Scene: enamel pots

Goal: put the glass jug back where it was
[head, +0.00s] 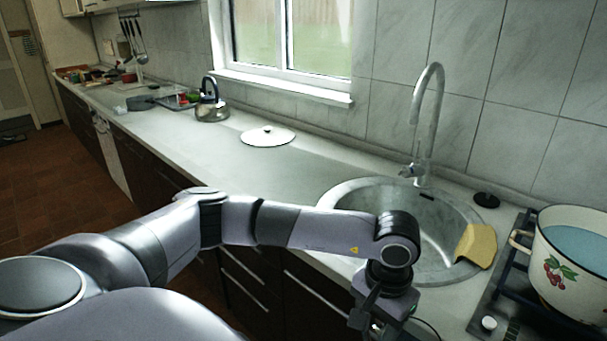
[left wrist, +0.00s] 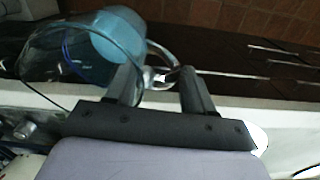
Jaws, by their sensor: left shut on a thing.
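The clear glass jug (left wrist: 72,62) shows in the left wrist view, at the upper left, with light blue in its far end; I cannot tell whether that is liquid. My left gripper (left wrist: 160,80) is shut on the jug's handle, with one dark finger on each side of it. In the head view my left arm reaches across to the counter's front edge in front of the sink, with the gripper pointing down at the bottom of the picture. The jug is not visible in the head view. My right gripper is in neither view.
A round sink (head: 345,193) with a tall tap (head: 428,120) lies behind my arm, a yellow cloth (head: 478,246) on its rim. An enamel pot (head: 575,265) holding blue liquid stands on the hob at right. A white lid (head: 268,137) and kettle (head: 212,108) stand along the counter, with clear room between.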

